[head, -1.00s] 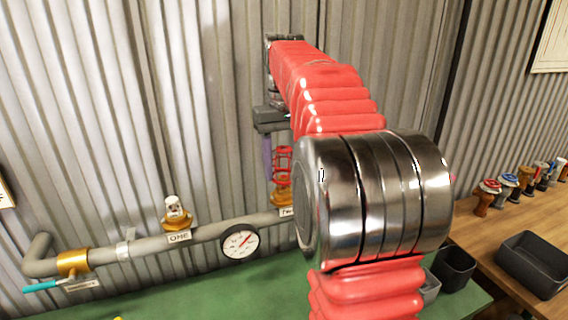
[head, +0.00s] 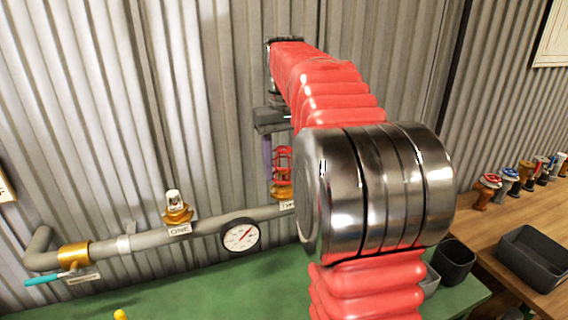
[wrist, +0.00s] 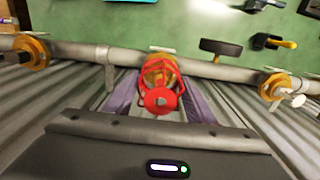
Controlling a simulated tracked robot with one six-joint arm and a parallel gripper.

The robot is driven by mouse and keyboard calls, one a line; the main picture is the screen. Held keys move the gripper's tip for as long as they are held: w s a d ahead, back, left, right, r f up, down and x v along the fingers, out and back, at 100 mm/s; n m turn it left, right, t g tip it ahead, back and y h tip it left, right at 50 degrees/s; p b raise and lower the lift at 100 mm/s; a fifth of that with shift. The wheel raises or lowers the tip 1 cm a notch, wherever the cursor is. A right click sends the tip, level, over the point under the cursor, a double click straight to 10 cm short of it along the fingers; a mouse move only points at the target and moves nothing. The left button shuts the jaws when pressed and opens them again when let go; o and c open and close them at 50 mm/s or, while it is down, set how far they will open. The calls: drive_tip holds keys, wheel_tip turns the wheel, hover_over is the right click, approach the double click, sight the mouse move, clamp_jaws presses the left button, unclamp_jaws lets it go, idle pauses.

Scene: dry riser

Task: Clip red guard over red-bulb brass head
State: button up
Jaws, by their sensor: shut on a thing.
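The red guard (head: 282,160) is a small open cage. It also shows in the wrist view (wrist: 160,98), between the two purple fingers of my gripper (wrist: 161,88). My gripper is shut on the guard. The brass head (head: 281,191) on the pipe is directly below the guard in the head view, and behind it in the wrist view (wrist: 157,70). The guard's lower end meets or overlaps the head; I cannot tell whether it is clipped. The bulb is hidden by the cage. In the head view my arm covers the pipe just to the right.
Another brass head (head: 178,214) with a pale bulb stands on the grey pipe (head: 205,227) to the left. A round gauge (head: 241,235) and a teal-handled valve (head: 43,281) are on the pipe. A corrugated wall is close behind. Dark bins (head: 534,258) stand at right.

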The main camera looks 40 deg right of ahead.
drive_tip(key=shift+f, duration=1.7)
drive_tip(key=o, duration=1.1)
wheel_tip(320, 180, up, 13)
drive_tip(key=shift+r, duration=0.35)
drive_tip(key=shift+a, duration=0.1)
idle(1.1)
